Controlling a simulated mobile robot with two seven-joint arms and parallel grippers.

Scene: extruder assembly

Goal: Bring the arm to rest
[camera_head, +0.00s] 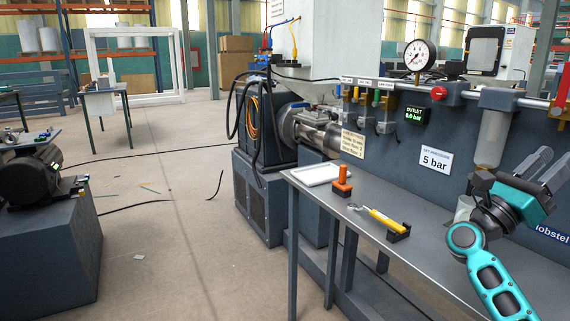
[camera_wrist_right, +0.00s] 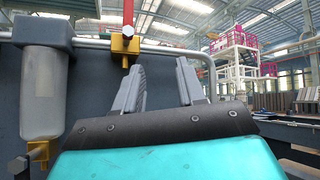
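My right arm (camera_head: 484,262) comes in from the bottom right of the head view, raised above the bench's right end. Its gripper (camera_head: 551,162) is in front of the grey panel and points up and to the right. In the right wrist view its two fingers (camera_wrist_right: 161,75) stand apart with nothing between them, so it is open and empty. My left arm and gripper are not in view.
The grey bench (camera_head: 330,207) carries a white tray (camera_head: 316,174), an orange-handled tool (camera_head: 342,182) and a yellow-handled tool (camera_head: 386,220). A clear filter bowl (camera_head: 492,138) hangs close to my right gripper. The floor left of the bench is mostly open, with cables.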

